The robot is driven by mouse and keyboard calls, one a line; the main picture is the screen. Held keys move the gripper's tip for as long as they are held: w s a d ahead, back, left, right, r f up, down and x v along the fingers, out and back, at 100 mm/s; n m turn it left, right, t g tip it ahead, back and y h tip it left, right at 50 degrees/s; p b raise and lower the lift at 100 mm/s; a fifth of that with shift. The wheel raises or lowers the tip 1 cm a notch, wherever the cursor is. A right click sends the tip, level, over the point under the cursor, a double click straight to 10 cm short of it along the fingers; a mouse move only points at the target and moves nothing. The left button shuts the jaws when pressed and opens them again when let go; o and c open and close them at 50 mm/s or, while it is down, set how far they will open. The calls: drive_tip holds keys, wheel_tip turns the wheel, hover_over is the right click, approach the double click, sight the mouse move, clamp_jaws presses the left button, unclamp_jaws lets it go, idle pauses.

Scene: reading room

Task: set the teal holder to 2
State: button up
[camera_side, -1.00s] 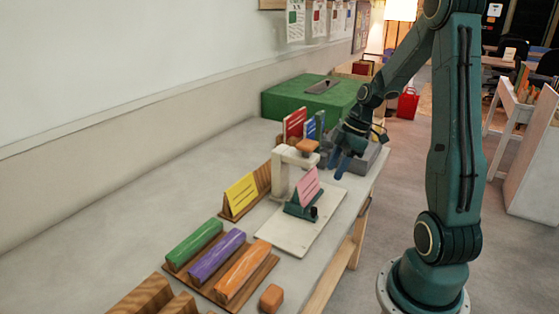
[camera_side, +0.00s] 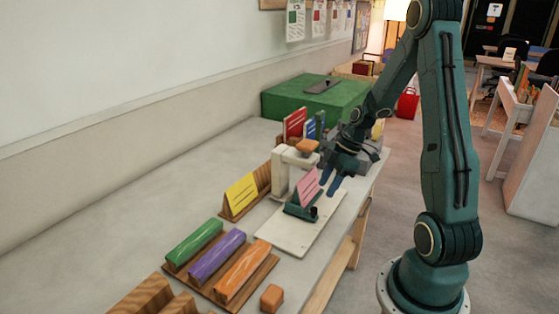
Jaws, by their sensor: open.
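The teal holder (camera_side: 297,210) sits on a pale board (camera_side: 287,238) on the table, with a pink card (camera_side: 308,187) standing in it. A dark knob-like part shows at its right end. No number or mark can be read on it. My gripper (camera_side: 333,184) is open and empty, fingers pointing down, just right of and behind the pink card. It appears apart from the holder, though the gap is hard to judge. A white stand (camera_side: 282,176) with an orange top block (camera_side: 307,146) rises behind the holder.
A yellow card (camera_side: 241,193) stands in a wooden holder at left. Red and blue cards (camera_side: 295,124) and a green box (camera_side: 300,100) stand behind.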

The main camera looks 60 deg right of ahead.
sight(316, 208)
drive_tip(key=shift+x, duration=4)
drive_tip(key=shift+c, duration=0.2)
clamp_jaws()
drive_tip(key=shift+d, duration=0.1)
